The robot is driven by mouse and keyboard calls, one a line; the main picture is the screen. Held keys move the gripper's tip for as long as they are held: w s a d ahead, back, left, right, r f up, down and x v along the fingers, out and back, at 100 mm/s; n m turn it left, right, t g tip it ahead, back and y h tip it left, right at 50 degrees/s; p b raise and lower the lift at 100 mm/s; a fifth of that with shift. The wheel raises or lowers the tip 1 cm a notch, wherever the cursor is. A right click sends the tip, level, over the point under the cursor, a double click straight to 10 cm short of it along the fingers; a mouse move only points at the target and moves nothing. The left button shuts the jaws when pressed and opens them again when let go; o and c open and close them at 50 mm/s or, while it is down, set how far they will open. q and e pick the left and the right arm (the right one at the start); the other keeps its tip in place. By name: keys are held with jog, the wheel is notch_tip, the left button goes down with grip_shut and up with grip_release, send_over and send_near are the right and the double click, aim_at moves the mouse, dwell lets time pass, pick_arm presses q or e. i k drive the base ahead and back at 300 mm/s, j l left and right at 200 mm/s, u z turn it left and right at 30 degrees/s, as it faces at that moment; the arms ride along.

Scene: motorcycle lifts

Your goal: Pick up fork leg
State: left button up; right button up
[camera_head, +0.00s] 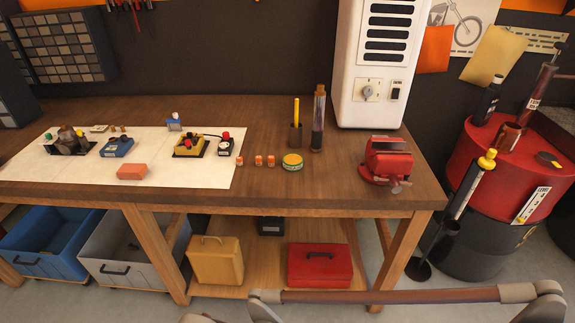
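A long slim tube with a yellow cap (466,190) leans at the right, in front of the red drum. It looks like the fork leg. Its lower end sits in a dark stand (437,243) on the floor, just right of the workbench. It is tilted, its top to the right. Neither of my grippers shows clearly in the head view, and nothing is seen holding the tube.
The wooden workbench (340,180) carries a red vise (387,160), a tall clear cylinder (318,120) and small tools. The red drum (550,165) stands close behind the tube. A brown bar (390,296) with grey joints crosses the bottom foreground; I cannot tell what it belongs to.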

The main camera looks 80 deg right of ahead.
aim_at(317, 128)
jog(key=z, duration=2.35)
